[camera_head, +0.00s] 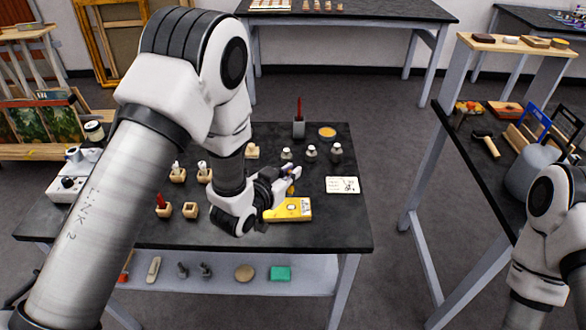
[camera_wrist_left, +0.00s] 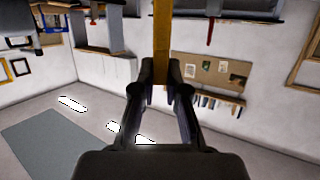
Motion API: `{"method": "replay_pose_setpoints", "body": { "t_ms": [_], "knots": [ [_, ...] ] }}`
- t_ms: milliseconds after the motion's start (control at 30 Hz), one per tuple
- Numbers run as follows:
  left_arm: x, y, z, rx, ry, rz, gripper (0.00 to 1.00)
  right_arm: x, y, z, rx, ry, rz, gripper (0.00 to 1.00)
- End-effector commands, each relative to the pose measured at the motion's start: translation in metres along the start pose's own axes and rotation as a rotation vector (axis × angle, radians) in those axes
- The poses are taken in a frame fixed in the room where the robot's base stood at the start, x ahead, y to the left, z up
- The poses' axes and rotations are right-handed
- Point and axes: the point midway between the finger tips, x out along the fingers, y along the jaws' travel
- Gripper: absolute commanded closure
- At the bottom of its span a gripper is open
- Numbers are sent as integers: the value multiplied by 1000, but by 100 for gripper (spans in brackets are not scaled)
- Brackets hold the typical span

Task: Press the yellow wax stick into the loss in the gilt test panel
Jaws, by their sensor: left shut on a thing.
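The gilt test panel (camera_head: 300,215) is a yellow block lying near the front right of the black bench. A small pale patch, seemingly the loss (camera_head: 291,207), shows on its top. My left gripper (camera_head: 289,182) is just behind and above the panel in the head view. It is shut on the yellow wax stick (camera_head: 297,172). In the left wrist view the stick (camera_wrist_left: 162,38) stands out straight from between the fingertips (camera_wrist_left: 161,75). The stick looks apart from the panel, though its ends are hard to make out. My right gripper is out of view.
A white card (camera_head: 342,185) lies right of the panel. Several small bottles (camera_head: 311,151), a grey holder (camera_head: 299,128) with a red tool and an orange dish (camera_head: 327,132) stand behind. Wooden blocks (camera_head: 190,210) stand left. The bench's front right corner is clear.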

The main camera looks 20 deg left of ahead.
Motion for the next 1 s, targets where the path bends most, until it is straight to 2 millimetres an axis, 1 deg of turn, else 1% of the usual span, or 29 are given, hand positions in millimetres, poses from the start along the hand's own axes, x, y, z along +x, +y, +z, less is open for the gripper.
{"method": "replay_pose_setpoints", "body": {
  "t_ms": [133,267,600,700,1000],
  "knots": [
    [0,0,1,0,1,0,100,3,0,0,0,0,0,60],
    [3,0,10,0,0,0,100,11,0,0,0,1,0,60],
    [13,0,47,-1,0,-1,100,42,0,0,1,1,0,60],
    [15,0,53,-1,0,-1,100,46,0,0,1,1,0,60],
    [15,0,54,-1,1,-1,100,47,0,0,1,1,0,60]
  ]
}}
